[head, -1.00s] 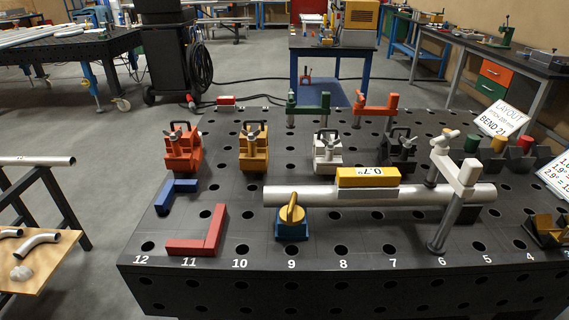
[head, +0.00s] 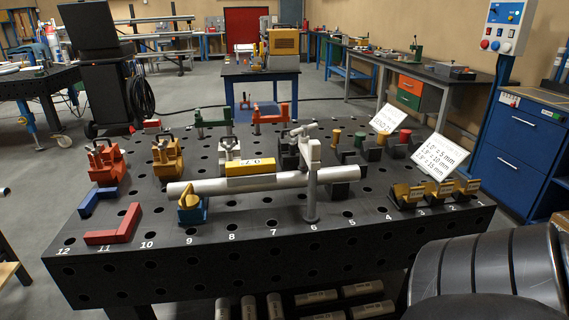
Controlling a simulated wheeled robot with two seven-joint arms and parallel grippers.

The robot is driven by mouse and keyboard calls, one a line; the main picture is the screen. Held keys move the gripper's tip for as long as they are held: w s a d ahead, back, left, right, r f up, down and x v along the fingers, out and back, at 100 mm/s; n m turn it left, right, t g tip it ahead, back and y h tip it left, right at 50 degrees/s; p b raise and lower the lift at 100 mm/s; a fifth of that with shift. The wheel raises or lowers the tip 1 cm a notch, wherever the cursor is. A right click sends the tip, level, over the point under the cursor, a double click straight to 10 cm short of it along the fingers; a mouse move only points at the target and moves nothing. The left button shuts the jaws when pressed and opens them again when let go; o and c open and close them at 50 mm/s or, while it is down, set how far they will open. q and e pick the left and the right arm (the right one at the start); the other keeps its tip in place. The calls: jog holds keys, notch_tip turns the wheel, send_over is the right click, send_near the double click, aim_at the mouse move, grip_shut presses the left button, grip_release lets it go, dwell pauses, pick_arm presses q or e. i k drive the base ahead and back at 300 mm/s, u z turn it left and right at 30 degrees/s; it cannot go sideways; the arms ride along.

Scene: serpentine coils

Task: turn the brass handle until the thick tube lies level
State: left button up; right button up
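The thick tube (head: 285,180) is a long silver pipe lying across the black hole-patterned table. The brass handle (head: 189,197) sits on a small blue block (head: 194,216) at the front, under the tube's left end. A yellow gauge box (head: 250,167) rests on top of the tube, its display too small to read surely. A pale grey clamp (head: 312,178) on a post reaches over the tube near its right end. I cannot tell from this angle whether the tube is level. Neither gripper shows in the head view.
A red angle piece (head: 115,229) and a blue one (head: 97,200) lie at the table's left. Orange (head: 104,163) and yellow (head: 167,158) blocks stand behind. Brass-topped blocks (head: 407,194) and signs (head: 438,156) stand right. A large dark rounded shape fills the lower right corner.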

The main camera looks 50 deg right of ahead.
aim_at(188, 202)
jog(key=z, duration=1.5)
jog(key=i, duration=0.45)
jog(key=z, duration=1.3)
jog(key=k, duration=0.8)
jog(key=u, duration=1.35)
jog(key=i, duration=0.15)
jog(key=u, duration=0.05)
